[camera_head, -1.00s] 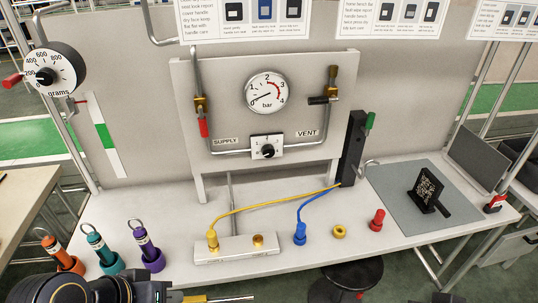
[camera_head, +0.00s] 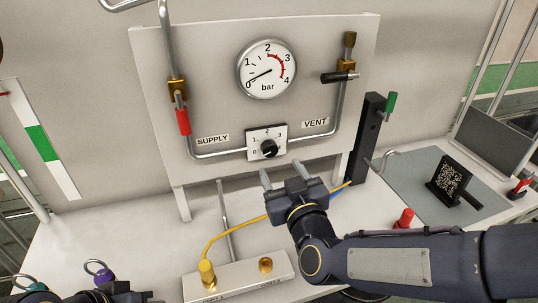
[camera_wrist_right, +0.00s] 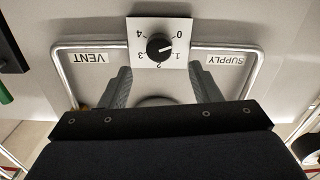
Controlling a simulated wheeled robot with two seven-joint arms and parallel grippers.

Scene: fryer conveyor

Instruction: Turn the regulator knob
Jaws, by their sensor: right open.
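The regulator knob (camera_head: 269,149) is a small black dial on a white plate numbered 0 to 4, low on the panel between the SUPPLY and VENT labels. It also shows in the right wrist view (camera_wrist_right: 159,46), upside down, where its pale mark seems to lie between 0 and 1. My right gripper (camera_head: 283,175) is open and empty, just below the plate and apart from the knob. In the right wrist view its fingers (camera_wrist_right: 164,88) stand apart, with the knob beyond them. My left gripper (camera_head: 140,297) is partly cut off at the bottom left; its jaws are unclear.
The pressure gauge (camera_head: 266,69) reads near 0 bar. A red-handled supply valve (camera_head: 182,121) and black-handled vent valve (camera_head: 340,77) flank the knob on steel pipe. A block with brass fittings (camera_head: 240,278) and a yellow hose (camera_head: 232,231) lie below. A black post (camera_head: 369,138) stands right.

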